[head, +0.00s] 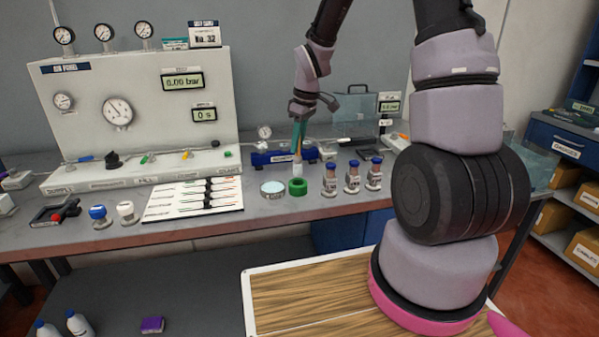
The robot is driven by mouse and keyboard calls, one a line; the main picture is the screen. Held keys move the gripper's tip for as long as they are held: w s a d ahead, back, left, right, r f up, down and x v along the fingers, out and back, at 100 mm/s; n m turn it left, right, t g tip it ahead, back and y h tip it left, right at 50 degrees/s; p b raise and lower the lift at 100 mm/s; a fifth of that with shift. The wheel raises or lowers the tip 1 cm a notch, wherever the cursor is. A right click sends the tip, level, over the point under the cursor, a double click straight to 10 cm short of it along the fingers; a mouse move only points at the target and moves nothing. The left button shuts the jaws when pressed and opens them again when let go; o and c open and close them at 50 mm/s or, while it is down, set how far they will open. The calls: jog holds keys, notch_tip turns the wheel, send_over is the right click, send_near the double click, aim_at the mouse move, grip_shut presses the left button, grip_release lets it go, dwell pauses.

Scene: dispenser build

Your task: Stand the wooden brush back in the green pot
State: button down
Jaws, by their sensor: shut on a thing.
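My gripper (301,117) is above the bench, right of the large gauge panel, with its fingers pointing down. It is shut on a slim upright thing with teal and brown-orange parts, which I take to be the wooden brush (302,137). The brush hangs below the fingers; its lower end is hard to make out against a small whitish thing behind the pot. The green pot (298,187) is a short round green piece standing on the bench, almost straight below the brush in the picture. Whether the brush's lower end touches anything cannot be told.
A round pale-topped dish (272,189) stands left of the pot. Several blue-capped bottles (352,177) stand to its right. A blue device (270,157) lies behind. A white sheet with pens (195,198) lies to the left. The bench front before the pot is clear.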

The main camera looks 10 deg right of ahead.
aim_at(299, 156)
jog(key=shift+f, duration=2.85)
jog(key=shift+f, duration=0.15)
jog(key=c, duration=0.8)
grip_release()
jog(key=shift+o, duration=0.2)
jog(key=s+d+r+m+t, duration=0.1)
jog(key=s+d+r+m, duration=0.3)
jog(key=r, duration=0.9)
jog(key=s+r+m+t, duration=0.2)
jog(key=s+r, duration=0.4)
jog(key=r, duration=0.6)
jog(key=s+d+r+m+t, duration=0.1)
jog(key=s+r+m, duration=0.2)
jog(key=s, duration=0.3)
jog(key=s+r+m+t, duration=0.1)
jog(key=s+r+m, duration=0.2)
jog(key=s, duration=0.3)
jog(key=shift+s+d+r+m+t, duration=0.15)
jog(key=shift+d+r+m+t, duration=0.2)
jog(key=shift+m, duration=0.25)
